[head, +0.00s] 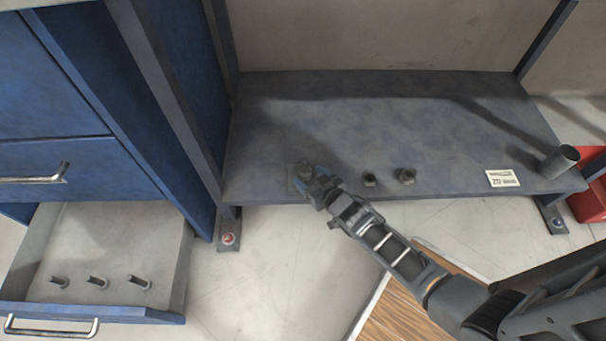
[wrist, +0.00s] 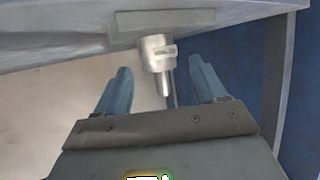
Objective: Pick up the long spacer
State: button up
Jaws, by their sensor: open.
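A stepped metal piece (wrist: 157,52) with a thin pin shows between my fingers in the wrist view, by a flat plate (wrist: 165,22) at the bench edge. My gripper (head: 318,184) is open at the bench's front left and partly covers this spot in the head view. The fingers (wrist: 160,72) stand apart on both sides of the piece, with visible gaps. Small metal pieces sit in the open drawer: a left one (head: 59,281), a middle one (head: 97,282) and a right one (head: 139,281). I cannot tell which piece is the long spacer.
Two small dark metal parts (head: 370,180) (head: 406,176) stand on the grey bench (head: 350,115). A label card (head: 503,178) and a grey cylinder (head: 558,161) are at its right. The blue cabinet (head: 60,100) stands left; its drawer (head: 95,312) is open. The bench's back is clear.

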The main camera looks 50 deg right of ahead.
aim_at(307, 174)
jog(key=shift+b+x, duration=0.45)
jog(key=shift+x, duration=1.55)
jog(key=shift+c, duration=0.2)
jog(key=shift+r, duration=0.1)
jog(key=c, duration=1.3)
